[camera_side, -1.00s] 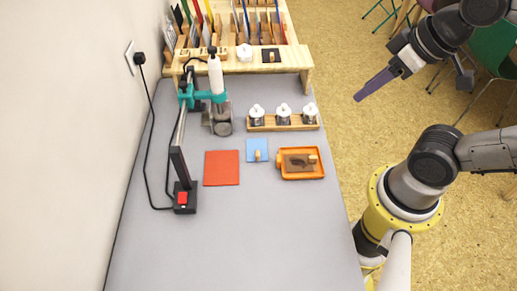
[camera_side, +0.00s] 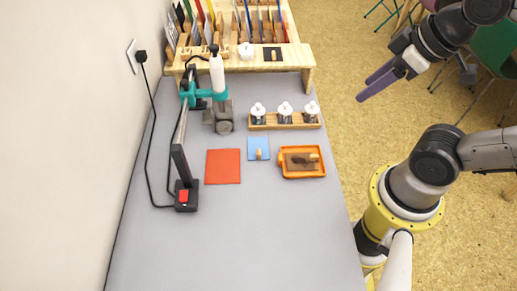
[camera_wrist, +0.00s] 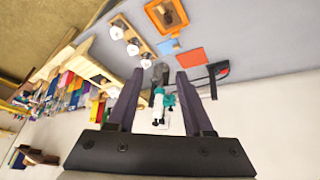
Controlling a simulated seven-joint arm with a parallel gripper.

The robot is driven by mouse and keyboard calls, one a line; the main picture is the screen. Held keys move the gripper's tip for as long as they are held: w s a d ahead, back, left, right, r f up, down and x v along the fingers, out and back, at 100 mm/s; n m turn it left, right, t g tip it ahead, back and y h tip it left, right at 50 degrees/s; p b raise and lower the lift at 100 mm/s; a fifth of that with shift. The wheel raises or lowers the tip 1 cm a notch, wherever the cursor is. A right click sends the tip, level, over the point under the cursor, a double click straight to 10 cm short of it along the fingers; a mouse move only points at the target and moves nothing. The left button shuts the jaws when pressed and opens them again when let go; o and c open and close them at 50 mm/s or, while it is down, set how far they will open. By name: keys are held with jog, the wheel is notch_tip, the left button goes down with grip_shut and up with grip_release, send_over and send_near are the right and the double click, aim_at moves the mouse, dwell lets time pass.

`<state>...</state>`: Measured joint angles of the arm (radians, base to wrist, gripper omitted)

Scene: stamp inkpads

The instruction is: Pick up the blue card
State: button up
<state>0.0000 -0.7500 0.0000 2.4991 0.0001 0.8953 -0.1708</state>
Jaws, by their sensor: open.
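The blue card (camera_side: 259,146) lies flat on the grey table, between the red sheet and the orange tray, with a small wooden piece (camera_side: 259,155) on it. The blue card also shows in the wrist view (camera_wrist: 168,47), small and far off. My gripper (camera_side: 362,90) is open and empty, with two long purple fingers, in the air to the right of the table and well away from the card. In the wrist view its fingers (camera_wrist: 158,84) are spread apart with nothing between them.
A red sheet (camera_side: 223,179) lies left of the card and an orange tray (camera_side: 287,174) right of it. Behind stand a wooden holder (camera_side: 285,126) with white-knobbed pieces, a teal-clamped stand (camera_side: 189,97) and a wooden rack (camera_side: 304,62). The table front (camera_side: 240,245) is clear.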

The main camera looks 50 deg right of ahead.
jog(key=w+r+n, duration=0.3)
jog(key=w+n, duration=0.1)
jog(key=n, duration=0.3)
jog(key=n+g, duration=0.6)
jog(key=n, duration=1.2)
send_over(259, 150)
notch_tip(259, 150, down, 28)
jog(key=shift+d+r, duration=0.1)
jog(key=shift+d, duration=0.05)
jog(key=shift+f, duration=2.95)
grip_shut()
